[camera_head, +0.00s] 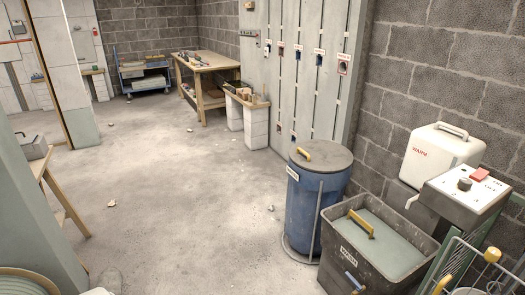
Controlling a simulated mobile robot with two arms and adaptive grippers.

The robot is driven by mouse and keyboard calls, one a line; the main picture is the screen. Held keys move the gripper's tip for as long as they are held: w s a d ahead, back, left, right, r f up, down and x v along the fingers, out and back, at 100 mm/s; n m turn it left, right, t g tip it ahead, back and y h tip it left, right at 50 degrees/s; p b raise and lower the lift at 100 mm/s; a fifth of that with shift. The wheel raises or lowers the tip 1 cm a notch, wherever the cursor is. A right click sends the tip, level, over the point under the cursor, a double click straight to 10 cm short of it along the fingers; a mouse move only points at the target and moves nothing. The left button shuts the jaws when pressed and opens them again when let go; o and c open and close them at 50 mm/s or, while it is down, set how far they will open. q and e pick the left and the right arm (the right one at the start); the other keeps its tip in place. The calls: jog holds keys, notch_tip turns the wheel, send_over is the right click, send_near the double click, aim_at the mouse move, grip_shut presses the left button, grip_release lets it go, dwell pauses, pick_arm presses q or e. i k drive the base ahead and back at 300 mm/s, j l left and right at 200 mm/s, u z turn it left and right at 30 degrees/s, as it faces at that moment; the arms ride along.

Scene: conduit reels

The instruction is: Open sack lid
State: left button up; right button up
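A blue drum (308,212) stands right of centre with a grey-brown round lid (322,158) lying shut on top; the lid has a yellow handle. Right of it is a dark rectangular bin (330,238), with a flat grey-green panel (385,240) inside its rim and a yellow handle on that panel. The labels on both are too small to read surely. I cannot tell which one the task calls the sack. Neither of my grippers is in view.
A white box (437,158) marked WARM and a grey control box (465,195) are at the right. A wire rack stands in the lower right corner. A workbench (207,66) is at the back. The concrete floor (170,200) is mostly clear, with small scraps.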

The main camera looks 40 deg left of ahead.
aim_at(317, 156)
jog(key=u, duration=0.9)
jog(key=i+j, duration=0.1)
jog(key=i, duration=0.25)
jog(key=i+j, duration=0.15)
jog(key=i, duration=0.15)
